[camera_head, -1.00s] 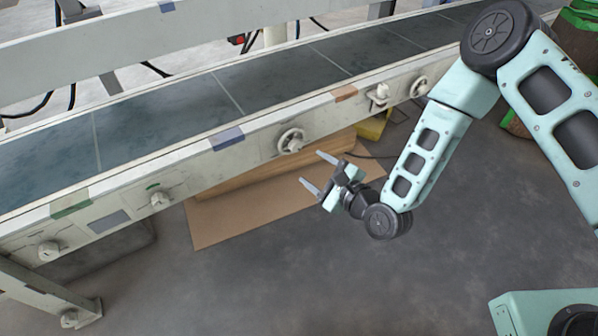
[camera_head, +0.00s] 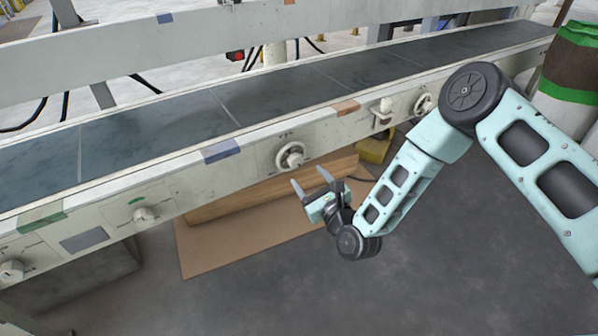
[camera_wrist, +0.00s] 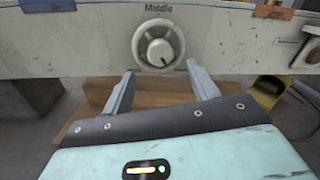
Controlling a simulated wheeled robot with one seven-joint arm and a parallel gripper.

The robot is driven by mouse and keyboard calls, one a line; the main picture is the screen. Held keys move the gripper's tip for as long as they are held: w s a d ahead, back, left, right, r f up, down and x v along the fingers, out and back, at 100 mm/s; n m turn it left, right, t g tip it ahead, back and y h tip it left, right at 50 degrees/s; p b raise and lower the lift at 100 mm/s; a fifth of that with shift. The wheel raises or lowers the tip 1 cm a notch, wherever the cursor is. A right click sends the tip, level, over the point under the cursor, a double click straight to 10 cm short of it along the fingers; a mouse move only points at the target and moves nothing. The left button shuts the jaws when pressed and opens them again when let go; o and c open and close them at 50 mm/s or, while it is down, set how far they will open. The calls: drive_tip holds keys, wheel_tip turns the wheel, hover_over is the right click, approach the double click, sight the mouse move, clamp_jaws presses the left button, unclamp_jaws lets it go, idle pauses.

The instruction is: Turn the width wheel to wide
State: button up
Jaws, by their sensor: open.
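A round white wheel with a pale hub (camera_head: 290,156) is on the conveyor's front side rail, between a blue patch and an orange patch. In the wrist view the wheel (camera_wrist: 158,46) has "Middle" printed above it and a small dark mark low on its face. I cannot read a width label. My gripper (camera_head: 310,180) is open and empty, just in front of and below the wheel, apart from it. In the wrist view its two fingers (camera_wrist: 160,76) point at the rail, one to either side below the wheel.
Another wheel (camera_head: 424,104) and a white fitting (camera_head: 383,110) are farther right on the rail; a knob (camera_head: 144,214) is to the left. Below lie a cardboard sheet (camera_head: 215,250) and a yellow object (camera_wrist: 262,98). The grey floor (camera_head: 440,240) at right is open.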

sight(297, 164)
drive_tip(key=b+x, duration=0.2)
drive_tip(key=x, duration=0.4)
drive_tip(key=shift+w+a, duration=0.1)
drive_tip(key=shift+w, duration=0.05)
drive_tip(key=c, duration=1)
drive_tip(key=shift+n, duration=0.3)
